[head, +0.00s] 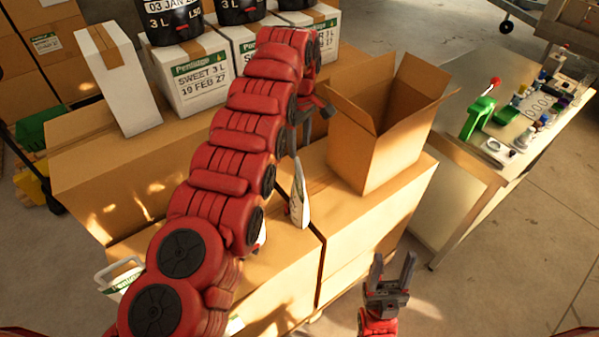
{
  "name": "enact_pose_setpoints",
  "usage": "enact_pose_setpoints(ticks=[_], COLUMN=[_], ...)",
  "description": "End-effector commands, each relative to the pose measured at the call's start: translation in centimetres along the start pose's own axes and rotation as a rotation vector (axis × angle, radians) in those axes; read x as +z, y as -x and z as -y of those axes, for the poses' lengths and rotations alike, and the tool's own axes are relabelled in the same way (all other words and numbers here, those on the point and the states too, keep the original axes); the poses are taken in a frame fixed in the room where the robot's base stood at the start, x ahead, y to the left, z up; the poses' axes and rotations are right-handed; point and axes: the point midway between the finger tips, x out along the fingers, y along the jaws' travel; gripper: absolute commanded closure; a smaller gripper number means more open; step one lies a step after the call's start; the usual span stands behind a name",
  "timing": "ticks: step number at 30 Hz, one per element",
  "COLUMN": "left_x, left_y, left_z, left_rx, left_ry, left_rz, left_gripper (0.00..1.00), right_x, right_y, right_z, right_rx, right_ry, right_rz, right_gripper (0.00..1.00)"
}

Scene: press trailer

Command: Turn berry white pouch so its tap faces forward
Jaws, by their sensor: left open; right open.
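A slim white pouch (299,194) stands on the cardboard boxes just right of my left arm. It appears nearly edge-on, and its print and tap cannot be made out. My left gripper (311,118) is above and beyond this pouch, apart from it and partly hidden by my arm; it is open. Another white pouch or pack with a handle and green label (122,276) shows at the lower left, mostly hidden behind my arm. Which one is the berry pouch cannot be told. My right gripper (392,273) is open and empty in front of the boxes, fingers pointing up.
An open cardboard box (385,140) stands right of the pouch. White labelled cartons (197,82) carrying black-and-white containers (172,20) stand at the back, with a tall white carton (118,78) on the left. A workbench (480,200) with small items is at the right.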

Motion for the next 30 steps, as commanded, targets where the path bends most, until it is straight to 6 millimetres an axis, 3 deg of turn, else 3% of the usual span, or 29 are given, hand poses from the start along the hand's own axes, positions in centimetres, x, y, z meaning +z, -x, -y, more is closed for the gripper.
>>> enact_pose_setpoints(ticks=[5, 10, 12, 18, 21, 30], left_x=[-0.2, -0.1, -0.1, 0.1, 0.0, 0.0], left_y=[0.5, 1.1, -1.9, -5.9, -8.2, -9.9], left_z=[0.0, 0.1, 0.0, 0.0, 0.0, -0.1], left_rx=[0.001, 0.0, 0.0, -0.001, 0.001, 0.002], left_ry=[-0.368, -0.728, -0.724, -0.722, -0.72, -0.719], left_rz=[-0.001, 0.001, 0.001, 0.002, 0.0, -0.002], left_gripper=[0.45, 0.45, 0.45, 0.45, 0.45, 0.45], right_x=[-0.2, -0.8, -0.5, -0.6, -0.3, -0.1], right_y=[-1.0, -4.5, -2.9, -3.5, -1.7, -0.5], right_z=[-0.1, -0.2, -0.1, -0.2, -0.1, 0.0], right_rx=[0.0, 0.0, 0.0, 0.0, 0.0, 0.0], right_ry=[0.0, 0.0, 0.0, 0.0, 0.0, 0.0], right_rz=[0.0, -0.001, -0.001, 0.0, 0.0, 0.0], right_gripper=[0.45, 0.45, 0.45, 0.45, 0.45, 0.45])
